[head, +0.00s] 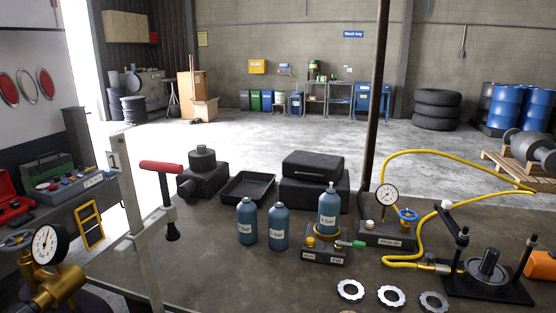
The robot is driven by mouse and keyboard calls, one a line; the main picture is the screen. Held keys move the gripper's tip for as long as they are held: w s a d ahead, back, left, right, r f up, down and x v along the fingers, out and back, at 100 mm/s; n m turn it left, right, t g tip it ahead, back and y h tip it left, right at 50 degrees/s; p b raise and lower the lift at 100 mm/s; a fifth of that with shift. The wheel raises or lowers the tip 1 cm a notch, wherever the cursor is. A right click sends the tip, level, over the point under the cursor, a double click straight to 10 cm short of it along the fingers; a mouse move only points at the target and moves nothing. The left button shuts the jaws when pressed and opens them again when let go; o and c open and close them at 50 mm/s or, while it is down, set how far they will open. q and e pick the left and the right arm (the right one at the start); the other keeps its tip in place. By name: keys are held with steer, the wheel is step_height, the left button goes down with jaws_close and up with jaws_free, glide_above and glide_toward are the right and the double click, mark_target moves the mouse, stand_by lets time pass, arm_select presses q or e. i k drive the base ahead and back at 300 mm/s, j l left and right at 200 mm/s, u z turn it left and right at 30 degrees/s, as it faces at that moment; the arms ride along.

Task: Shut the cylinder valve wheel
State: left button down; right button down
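A round white-faced gauge (46,244) with a black rim and red marking stands on the valve. Whether the wheel is open or shut cannot be told. A second, blue handwheel (407,215) is on a dark stand with another gauge (387,195) at the right of the table. Neither of my grippers shows in the head view.
Three blue bottles (278,228), a black tray (249,187) and a yellow hose (421,228) occupy the table (215,285). Its front middle is bare. A side bench (62,205) holds tools.

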mark_target(21, 243)
steer(key=u, duration=1.45)
steer(key=j+z, duration=0.1)
steer(key=z, duration=0.45)
steer(key=i+j+z, duration=0.15)
steer(key=j+z, duration=0.25)
steer(key=j, duration=0.35)
steer(key=j+z, duration=0.4)
steer(key=j, duration=0.4)
